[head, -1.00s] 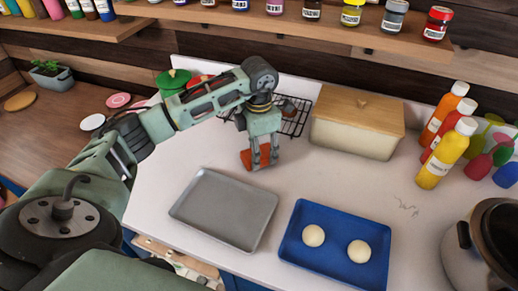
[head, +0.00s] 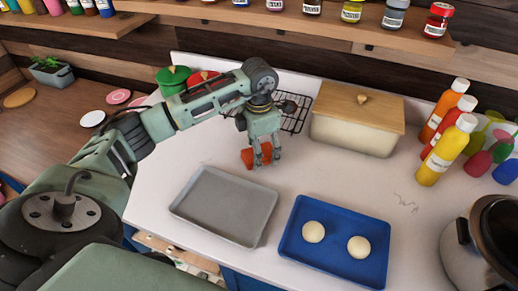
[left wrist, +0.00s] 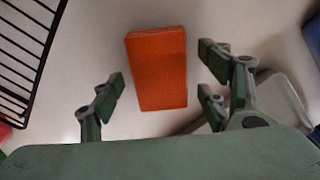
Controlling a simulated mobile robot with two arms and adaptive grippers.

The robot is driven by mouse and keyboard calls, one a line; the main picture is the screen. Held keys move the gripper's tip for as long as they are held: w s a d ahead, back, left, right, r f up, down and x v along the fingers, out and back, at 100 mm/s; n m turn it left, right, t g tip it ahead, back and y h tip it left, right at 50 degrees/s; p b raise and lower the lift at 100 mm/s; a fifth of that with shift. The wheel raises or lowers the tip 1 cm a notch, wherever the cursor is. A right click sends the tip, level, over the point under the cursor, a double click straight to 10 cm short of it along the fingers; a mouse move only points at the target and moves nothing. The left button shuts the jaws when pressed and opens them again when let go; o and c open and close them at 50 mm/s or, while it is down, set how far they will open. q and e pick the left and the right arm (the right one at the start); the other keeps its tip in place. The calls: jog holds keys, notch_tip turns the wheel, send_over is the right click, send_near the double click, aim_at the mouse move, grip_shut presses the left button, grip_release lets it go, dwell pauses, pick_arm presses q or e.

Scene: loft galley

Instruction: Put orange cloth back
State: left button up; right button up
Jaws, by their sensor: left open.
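The orange cloth (left wrist: 158,68) is a flat folded rectangle lying on the white counter. In the head view the orange cloth (head: 248,158) shows beside and behind my left gripper's fingers and is partly hidden by them. My left gripper (head: 262,160) is open and points down close over the cloth. In the left wrist view the fingers of my left gripper (left wrist: 160,95) are spread wide, with the cloth between and ahead of them, apart from both sides. My right gripper is not in view.
A black wire rack (head: 295,113) stands just behind the gripper. A grey tray (head: 205,215) lies in front, and a blue tray (head: 290,255) with two dough balls is to its right. A lidded bread box (head: 350,138) stands behind right. Counter between is clear.

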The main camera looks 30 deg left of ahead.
pick_arm(q)
jog(key=shift+r, duration=0.25)
jog(key=shift+w+r, duration=0.1)
jog(key=shift+r, duration=0.2)
notch_tip(320, 180, up, 11)
jog(key=b, duration=0.2)
jog(key=shift+b, duration=0.35)
jog(key=shift+r, duration=0.1)
